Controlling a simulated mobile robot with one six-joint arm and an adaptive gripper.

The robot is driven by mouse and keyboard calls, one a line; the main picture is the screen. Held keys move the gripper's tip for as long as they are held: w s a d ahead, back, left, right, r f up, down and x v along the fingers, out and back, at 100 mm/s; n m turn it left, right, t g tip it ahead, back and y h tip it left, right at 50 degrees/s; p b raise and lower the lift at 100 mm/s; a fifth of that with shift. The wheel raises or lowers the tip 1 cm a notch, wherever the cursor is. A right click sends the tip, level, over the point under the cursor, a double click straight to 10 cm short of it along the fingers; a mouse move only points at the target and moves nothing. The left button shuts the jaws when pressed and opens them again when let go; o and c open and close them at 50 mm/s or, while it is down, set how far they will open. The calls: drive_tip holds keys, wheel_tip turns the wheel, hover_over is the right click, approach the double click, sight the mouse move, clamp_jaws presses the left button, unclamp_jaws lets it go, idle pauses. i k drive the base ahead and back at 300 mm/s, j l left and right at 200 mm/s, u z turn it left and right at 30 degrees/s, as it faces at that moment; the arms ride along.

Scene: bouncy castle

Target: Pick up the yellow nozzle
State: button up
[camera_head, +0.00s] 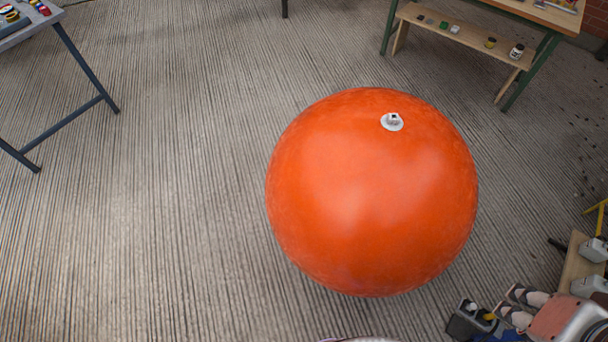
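A small yellow piece (490,317), which may be the yellow nozzle, shows at the bottom right on or beside a dark grey block (468,322). It is too small to make out its shape. What looks like my gripper (509,300) reaches in from the lower right corner, with two pale, dark-tipped fingers pointing left. The fingers look apart, with nothing visible between them. The fingertips are just up and right of the yellow piece; I cannot tell their height above it.
A big orange ball (365,215) with a white valve (392,122) fills the middle. A wooden board (577,264) with grey blocks lies at right. A dark-legged table (75,125) stands upper left and a wooden bench (465,37) upper right. The left floor is clear.

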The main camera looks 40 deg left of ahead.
sight(491, 317)
drive_tip(key=j+u, duration=0.1)
drive_tip(key=u, duration=1.1)
drive_tip(key=l+z, duration=0.15)
drive_tip(key=z, duration=1.8)
drive_tip(key=i+l+u, duration=0.2)
drive_tip(key=u, duration=0.25)
drive_tip(key=i+l+u, duration=0.3)
drive_tip(key=u, duration=0.2)
drive_tip(key=i+l+u, duration=0.3)
drive_tip(key=l+u, duration=0.15)
